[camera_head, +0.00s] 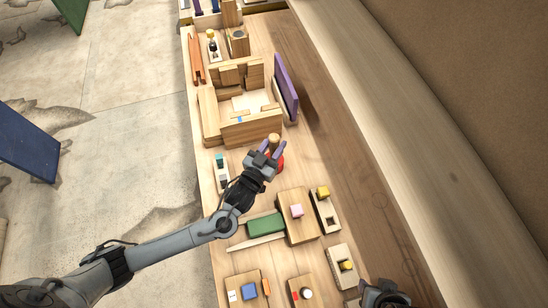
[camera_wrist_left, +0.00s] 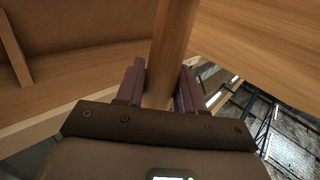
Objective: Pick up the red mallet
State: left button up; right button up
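The red mallet stands on the wooden table, with part of its red head (camera_head: 279,161) showing beside my left gripper (camera_head: 270,147). Its light wooden handle (camera_head: 274,138) points up. The gripper's two purple fingers are on either side of the handle. In the left wrist view the handle (camera_wrist_left: 170,45) runs between the fingers of the left gripper (camera_wrist_left: 162,80). The left-hand finger is close to the handle, and a gap shows beside the right-hand finger. My right gripper (camera_head: 386,294) is partly in view at the bottom edge, and its fingers cannot be made out.
A wooden box structure (camera_head: 250,128) and an upright purple panel (camera_head: 286,88) stand just behind the mallet. A green block (camera_head: 265,225) and several wooden blocks with coloured pieces lie in front. The table strip to the right (camera_head: 345,170) is clear.

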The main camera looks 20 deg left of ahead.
pick_arm(q)
grip_shut()
jog(key=shift+r, duration=0.1)
